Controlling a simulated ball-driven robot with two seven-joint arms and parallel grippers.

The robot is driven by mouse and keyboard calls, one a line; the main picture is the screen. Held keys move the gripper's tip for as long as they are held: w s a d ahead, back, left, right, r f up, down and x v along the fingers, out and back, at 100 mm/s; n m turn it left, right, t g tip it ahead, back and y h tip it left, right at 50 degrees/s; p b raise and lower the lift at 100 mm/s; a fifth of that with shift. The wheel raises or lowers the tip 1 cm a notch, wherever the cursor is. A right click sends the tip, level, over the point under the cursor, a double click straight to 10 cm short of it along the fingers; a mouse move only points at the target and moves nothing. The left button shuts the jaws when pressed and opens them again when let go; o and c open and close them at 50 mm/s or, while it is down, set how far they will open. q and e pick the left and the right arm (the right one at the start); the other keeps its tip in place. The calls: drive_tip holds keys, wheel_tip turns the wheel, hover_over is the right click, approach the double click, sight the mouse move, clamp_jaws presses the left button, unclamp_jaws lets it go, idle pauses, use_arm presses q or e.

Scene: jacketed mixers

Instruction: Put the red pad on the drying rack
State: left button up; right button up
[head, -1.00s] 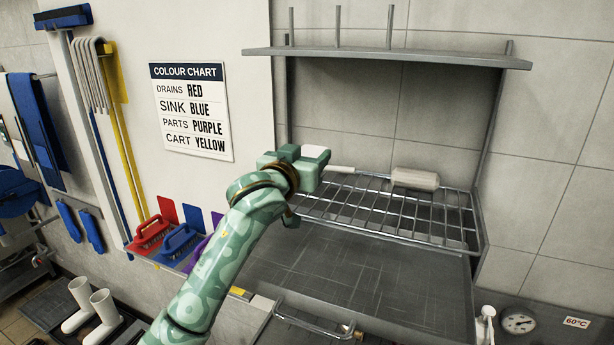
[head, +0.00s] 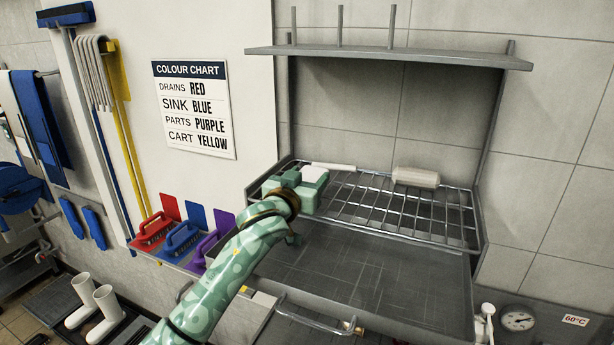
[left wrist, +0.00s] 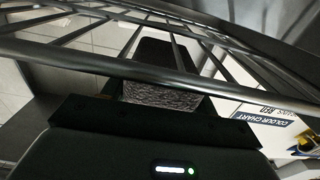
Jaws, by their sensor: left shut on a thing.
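A red pad-like block with a handle (head: 152,232) sits at the left end of a row on the wall ledge, before a red plate. The drying rack (head: 400,205) is a wire shelf on the right. My left gripper (head: 306,187) is at the rack's left end. In the left wrist view it is shut on a dark block with a rough grey face (left wrist: 162,97); its colour is too dark to name. Rack wires (left wrist: 190,78) cross close in front of that block; I cannot tell whether they touch. The right gripper is out of view.
A pale roller-shaped thing (head: 416,177) and a white rod (head: 333,166) lie at the rack's back. A grey shelf (head: 390,58) hangs above. Blue (head: 182,238) and purple (head: 203,250) blocks stand beside the red one. Much of the rack's middle and right is bare.

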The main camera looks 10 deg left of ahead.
use_arm(q)
drive_tip(key=shift+f, duration=0.35)
drive_tip(key=o, duration=1)
drive_tip(key=shift+o, duration=0.2)
drive_tip(key=shift+s+r, duration=0.2)
drive_tip(key=shift+r, duration=0.45)
drive_tip(key=s+a, duration=0.1)
drive_tip(key=s, duration=0.6)
drive_tip(key=shift+a+b, duration=0.2)
drive_tip(key=shift+b, duration=0.2)
